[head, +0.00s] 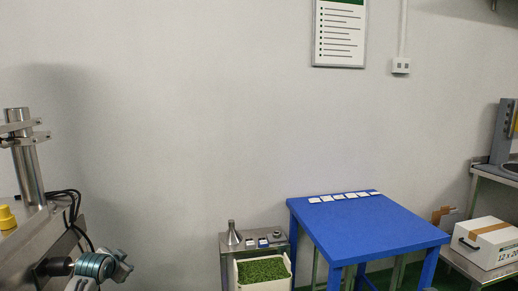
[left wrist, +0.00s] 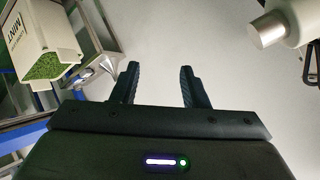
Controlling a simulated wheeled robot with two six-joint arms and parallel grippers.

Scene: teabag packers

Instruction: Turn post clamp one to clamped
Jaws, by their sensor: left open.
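A metal post (head: 28,172) stands upright at the left edge of the head view. Clamp pieces with small side levers (head: 28,128) sit around its upper part. I cannot tell which is post clamp one, or whether it is clamped. My left gripper (left wrist: 158,70) shows in the left wrist view, open, with nothing between its two black fingers. It is not seen in the head view. A silver cylinder end (left wrist: 268,30) on a pale body shows at the upper right of the left wrist view, apart from the fingers. My right gripper is not in view.
A blue table (head: 375,228) with several white pieces stands right.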

